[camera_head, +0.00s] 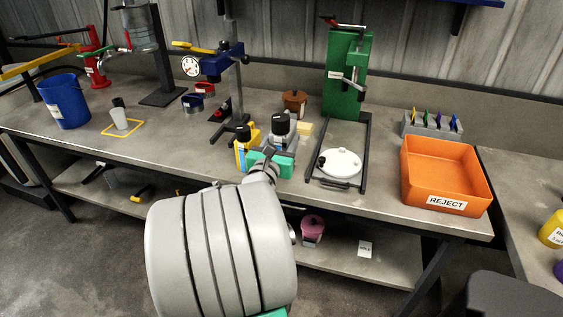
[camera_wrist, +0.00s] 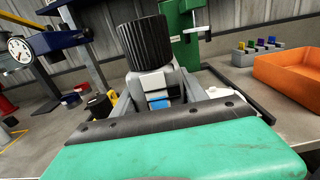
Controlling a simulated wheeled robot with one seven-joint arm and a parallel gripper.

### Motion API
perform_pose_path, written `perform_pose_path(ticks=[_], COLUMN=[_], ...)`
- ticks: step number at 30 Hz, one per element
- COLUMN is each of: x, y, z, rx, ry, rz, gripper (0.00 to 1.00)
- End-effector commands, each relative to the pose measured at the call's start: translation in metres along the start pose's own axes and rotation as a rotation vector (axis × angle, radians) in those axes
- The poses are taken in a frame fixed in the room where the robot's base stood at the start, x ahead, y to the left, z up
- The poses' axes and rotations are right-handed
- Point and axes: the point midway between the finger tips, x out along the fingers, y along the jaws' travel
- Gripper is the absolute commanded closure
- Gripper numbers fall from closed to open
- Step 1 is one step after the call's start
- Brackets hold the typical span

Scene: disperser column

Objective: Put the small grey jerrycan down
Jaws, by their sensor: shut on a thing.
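The small grey jerrycan (camera_head: 285,137) with a ribbed black cap is in my gripper (camera_head: 278,150), over the front middle of the workbench. In the wrist view the jerrycan (camera_wrist: 151,82) stands about upright, cap up, with a blue and white label facing me. My gripper (camera_wrist: 168,103) is shut on it, with grey fingers at its sides. Its base is hidden behind my gripper, so I cannot tell whether it touches the bench.
A yellow jerrycan (camera_head: 241,153) is close at left, and a green press (camera_head: 346,75) with a white lid (camera_head: 340,162) at right. An orange REJECT bin (camera_head: 445,172) is farther right. A yellow outline (camera_head: 136,124) holds a pale container.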

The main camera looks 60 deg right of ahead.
Motion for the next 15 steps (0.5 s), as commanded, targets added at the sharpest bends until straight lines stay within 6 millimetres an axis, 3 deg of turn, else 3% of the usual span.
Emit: perform_pose_path(ticks=[5,6,10,15], x=[0.048,0.054,0.074,0.087], y=[0.015,0.018,0.025,0.031], z=[-0.025,-0.038,-0.062,-0.075], rx=[0.000,-0.002,-0.001,0.001], ry=[-0.001,0.002,0.000,-0.004], rz=[-0.002,-0.002,0.000,0.001], gripper=[1.00,1.00,1.00,1.00])
